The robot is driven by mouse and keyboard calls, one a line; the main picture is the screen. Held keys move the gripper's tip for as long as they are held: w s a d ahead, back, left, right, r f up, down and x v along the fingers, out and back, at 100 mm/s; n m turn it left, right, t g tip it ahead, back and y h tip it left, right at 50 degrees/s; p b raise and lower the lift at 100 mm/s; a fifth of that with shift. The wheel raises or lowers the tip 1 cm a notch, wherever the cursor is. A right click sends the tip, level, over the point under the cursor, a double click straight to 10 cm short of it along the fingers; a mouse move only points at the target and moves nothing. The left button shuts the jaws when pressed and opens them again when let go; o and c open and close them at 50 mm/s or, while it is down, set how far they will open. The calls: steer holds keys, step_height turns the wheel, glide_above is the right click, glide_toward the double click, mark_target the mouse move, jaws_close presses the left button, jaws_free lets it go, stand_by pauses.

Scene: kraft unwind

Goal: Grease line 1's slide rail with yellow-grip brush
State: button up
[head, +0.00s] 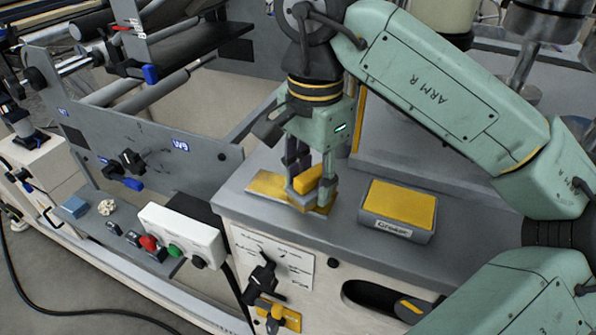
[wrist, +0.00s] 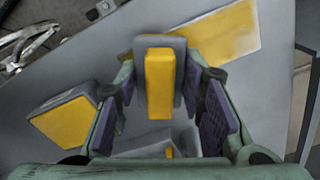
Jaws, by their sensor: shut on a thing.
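My gripper (head: 318,180) is shut on a grey block-like tool with a yellow grip (head: 307,179), which looks like the yellow-grip brush. In the wrist view the tool (wrist: 160,82) sits between the two jaws, yellow side towards the camera. It is over or beside a flat yellow patch (head: 268,186) on the grey bench top, also seen in the wrist view (wrist: 228,32). I cannot tell whether the tool touches the bench. A grey box with a yellow top (head: 400,204), its label reading like "Grease", stands to the right. I cannot identify line 1's slide rail.
A white control box (head: 180,232) with red and green buttons is at the left. A black-handled switch (head: 262,275) is on the bench's front face. A blue block (head: 75,207) and a crumpled pale wad (head: 106,207) lie on the left ledge. Rollers stand behind.

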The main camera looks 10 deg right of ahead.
mark_target(272, 185)
steer(key=shift+s+d+p, duration=0.15)
steer(key=shift+s+d, duration=0.4)
steer(key=shift+d, duration=0.3)
steer(key=shift+s+d+p, duration=0.15)
steer(key=shift+s+d, duration=0.4)
steer(key=shift+d, duration=0.25)
steer(key=shift+f, duration=0.1)
steer(key=shift+w+a+b, duration=0.1)
steer(key=shift+w+a, duration=0.4)
steer(key=shift+a, duration=0.3)
steer(key=shift+w+a+b, duration=0.15)
steer(key=shift+w+a, duration=0.4)
steer(key=shift+a, duration=0.25)
steer(key=shift+w+a+b, duration=0.1)
steer(key=shift+w+a, duration=0.4)
steer(key=shift+a, duration=0.3)
steer(key=shift+w+a+r, duration=0.1)
steer(key=shift+w+a, duration=0.6)
steer(key=shift+a, duration=0.35)
steer(key=shift+w+a+r, duration=0.1)
steer(key=shift+w+a, duration=0.6)
steer(key=shift+a, duration=0.3)
steer(key=shift+w+a+f, duration=0.1)
steer(key=shift+w+a, duration=0.5)
steer(key=shift+a, duration=0.25)
steer(key=shift+w+a, duration=0.55)
steer(key=shift+a, duration=0.3)
steer(key=shift+r+p, duration=2.4)
steer(key=shift+r, duration=0.6)
